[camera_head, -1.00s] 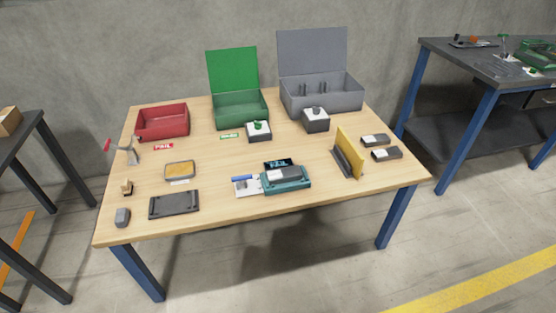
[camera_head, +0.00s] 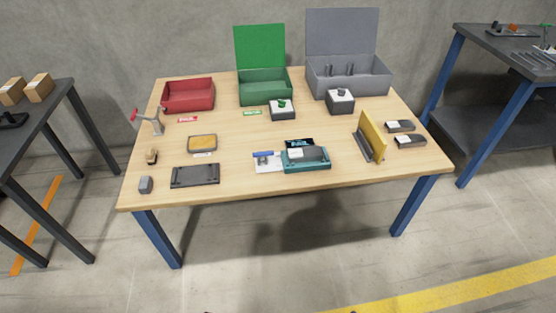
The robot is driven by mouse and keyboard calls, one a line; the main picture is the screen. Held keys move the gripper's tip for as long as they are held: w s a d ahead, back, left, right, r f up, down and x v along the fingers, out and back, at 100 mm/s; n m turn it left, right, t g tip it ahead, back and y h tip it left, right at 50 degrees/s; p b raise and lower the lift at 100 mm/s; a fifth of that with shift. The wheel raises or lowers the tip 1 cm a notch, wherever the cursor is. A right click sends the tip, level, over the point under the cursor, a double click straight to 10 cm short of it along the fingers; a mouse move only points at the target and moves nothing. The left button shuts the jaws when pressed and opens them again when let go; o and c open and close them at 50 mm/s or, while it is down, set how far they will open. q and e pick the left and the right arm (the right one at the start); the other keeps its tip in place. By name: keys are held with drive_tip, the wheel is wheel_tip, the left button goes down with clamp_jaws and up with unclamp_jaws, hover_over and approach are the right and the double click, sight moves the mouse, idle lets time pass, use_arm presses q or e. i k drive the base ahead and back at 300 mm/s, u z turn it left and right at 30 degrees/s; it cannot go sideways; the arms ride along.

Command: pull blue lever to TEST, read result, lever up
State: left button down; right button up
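The teal test device (camera_head: 306,162) sits near the front middle of the wooden table, with a grey part (camera_head: 312,153) lying on top of it. A small dark display (camera_head: 299,143) with bluish marks stands behind it, too small to read. A blue lever or handle (camera_head: 263,154) shows at the left of the device, over a white card or plate (camera_head: 268,164); its exact position cannot be told. Neither of my grippers is clearly in view; only tiny dark bits show at the bottom edge.
A red bin (camera_head: 189,95), an open green box (camera_head: 265,87) and an open grey box (camera_head: 349,79) stand at the back. A dark tray (camera_head: 195,175) lies front left, and a yellow upright plate (camera_head: 371,137) stands at right. Side tables flank the wooden table.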

sight(262, 154)
drive_tip(key=k, duration=1.3)
drive_tip(key=u, duration=0.3)
drive_tip(key=i, duration=0.35)
drive_tip(key=u, duration=0.9)
drive_tip(key=i, duration=1.95)
drive_tip(key=z, duration=1.05)
